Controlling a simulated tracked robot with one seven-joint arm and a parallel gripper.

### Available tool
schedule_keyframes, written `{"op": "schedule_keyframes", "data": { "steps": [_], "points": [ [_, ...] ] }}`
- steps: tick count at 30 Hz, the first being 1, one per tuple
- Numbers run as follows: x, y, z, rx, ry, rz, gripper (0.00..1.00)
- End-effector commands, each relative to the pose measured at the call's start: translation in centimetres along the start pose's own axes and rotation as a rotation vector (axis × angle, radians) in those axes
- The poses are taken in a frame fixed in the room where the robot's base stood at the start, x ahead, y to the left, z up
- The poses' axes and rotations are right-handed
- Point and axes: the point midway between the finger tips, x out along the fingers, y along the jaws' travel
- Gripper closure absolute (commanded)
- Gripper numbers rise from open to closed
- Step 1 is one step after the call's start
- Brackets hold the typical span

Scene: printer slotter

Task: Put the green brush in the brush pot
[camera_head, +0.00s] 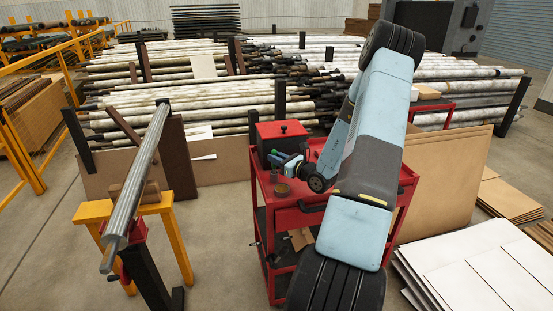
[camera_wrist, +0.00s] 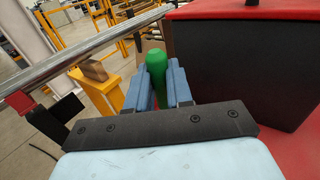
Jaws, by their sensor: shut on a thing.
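The green brush (camera_wrist: 156,68) shows in the wrist view as a rounded green handle between the two blue fingers of my gripper (camera_wrist: 158,82). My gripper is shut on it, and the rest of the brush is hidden. In the head view my gripper (camera_head: 283,160) is over the red cart (camera_head: 338,202), beside the red box, with a small bit of green at its fingers. A small brownish round pot (camera_head: 282,189), apparently the brush pot, stands on the cart just in front of my gripper. The pot does not show in the wrist view.
A red box with a dark front (camera_head: 283,133) stands on the cart close behind my gripper; it fills the right of the wrist view (camera_wrist: 240,65). A long metal roller (camera_head: 138,185) on a yellow stand (camera_head: 160,207) is to the left. Cardboard sheets (camera_head: 445,180) lean at right.

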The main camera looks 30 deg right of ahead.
Motion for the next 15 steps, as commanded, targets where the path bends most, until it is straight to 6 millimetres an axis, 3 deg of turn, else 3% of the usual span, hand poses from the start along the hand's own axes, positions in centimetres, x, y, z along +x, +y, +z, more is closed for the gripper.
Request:
{"op": "schedule_keyframes", "data": {
  "steps": [15],
  "points": [
    [0.01, 0.03, -0.77, 0.0, 0.0, 0.0, 1.0]
  ]
}}
